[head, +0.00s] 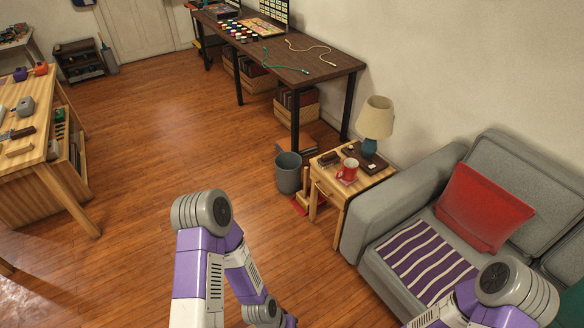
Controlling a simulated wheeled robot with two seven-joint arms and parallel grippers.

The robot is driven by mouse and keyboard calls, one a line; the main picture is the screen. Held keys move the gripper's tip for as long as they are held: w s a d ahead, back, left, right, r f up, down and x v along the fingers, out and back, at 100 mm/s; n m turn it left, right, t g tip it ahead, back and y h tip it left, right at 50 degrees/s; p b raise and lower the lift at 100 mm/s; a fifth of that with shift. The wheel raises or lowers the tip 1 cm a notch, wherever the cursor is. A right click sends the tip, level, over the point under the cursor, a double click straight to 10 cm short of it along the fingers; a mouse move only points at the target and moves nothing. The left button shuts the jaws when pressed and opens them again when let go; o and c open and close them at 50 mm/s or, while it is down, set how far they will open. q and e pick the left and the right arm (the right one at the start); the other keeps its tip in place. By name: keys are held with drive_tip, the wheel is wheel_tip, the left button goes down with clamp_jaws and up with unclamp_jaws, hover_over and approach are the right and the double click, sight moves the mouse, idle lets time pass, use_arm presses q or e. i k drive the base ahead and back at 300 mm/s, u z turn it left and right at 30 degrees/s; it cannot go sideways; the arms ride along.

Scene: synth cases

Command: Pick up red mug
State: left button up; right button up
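A red mug (349,168) stands upright on a small wooden side table (369,187), near the table's front left part. A red patch, perhaps a coaster, shows under or beside the mug. Nothing touches the mug from my side. Links of my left arm show at the bottom centre and links of my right arm at the bottom right. Both grippers are outside the picture, so their state does not show.
A lamp (375,118) and dark flat items share the side table. A grey bin (288,172) stands left of it, a grey sofa (385,205) right. A dark desk (300,62) is behind. Open wooden floor (150,140) lies to the left.

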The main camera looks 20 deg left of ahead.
sight(350, 165)
drive_tip(key=u, duration=1.2)
drive_tip(key=i, duration=3.05)
drive_tip(key=z, duration=3.25)
drive_tip(key=i, duration=0.45)
drive_tip(key=u, duration=0.1)
